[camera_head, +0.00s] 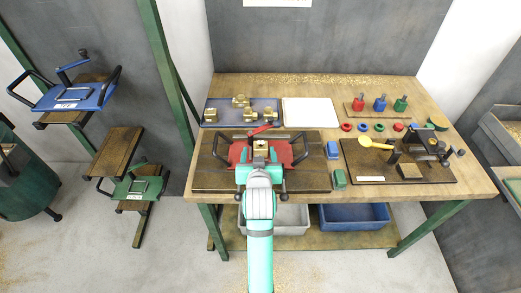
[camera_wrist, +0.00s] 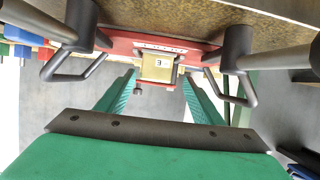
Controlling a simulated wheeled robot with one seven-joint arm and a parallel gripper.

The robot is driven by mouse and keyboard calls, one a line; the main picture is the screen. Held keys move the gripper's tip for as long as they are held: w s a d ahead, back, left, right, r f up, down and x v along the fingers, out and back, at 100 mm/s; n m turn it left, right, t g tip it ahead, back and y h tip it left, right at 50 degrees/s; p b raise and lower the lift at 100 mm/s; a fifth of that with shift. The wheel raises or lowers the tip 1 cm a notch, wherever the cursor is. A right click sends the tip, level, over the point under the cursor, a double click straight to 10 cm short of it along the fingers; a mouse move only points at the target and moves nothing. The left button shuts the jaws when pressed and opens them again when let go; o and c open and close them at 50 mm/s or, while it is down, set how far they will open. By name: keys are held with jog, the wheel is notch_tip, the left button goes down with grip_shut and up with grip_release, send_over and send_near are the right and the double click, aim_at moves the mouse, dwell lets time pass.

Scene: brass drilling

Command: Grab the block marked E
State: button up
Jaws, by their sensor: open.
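The brass block marked E (camera_wrist: 157,68) sits in the red fixture (camera_wrist: 125,45) in the wrist view, its letter appearing turned around. In the head view the block (camera_head: 260,147) shows in the middle of the red fixture (camera_head: 238,152), just past my fingertips. My gripper (camera_wrist: 159,82) is open, with one green finger on each side of the block's line and a visible gap on both sides. In the head view my gripper (camera_head: 259,160) covers the near part of the fixture. I cannot tell whether the fingertips reach alongside the block.
Black handles (camera_head: 304,150) rise at both sides of the fixture, close outside my fingers. A red lever (camera_head: 262,129) lies behind the block. A blue tray (camera_head: 225,122) with several brass blocks stands at the back left. A drilling board (camera_head: 440,175) with a yellow-handled tool lies right.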

aim_at(261, 150)
jog(key=shift+d+x, duration=0.2)
jog(key=shift+x, duration=0.95)
jog(key=shift+d+x, duration=0.2)
jog(key=shift+x, duration=0.95)
grip_shut()
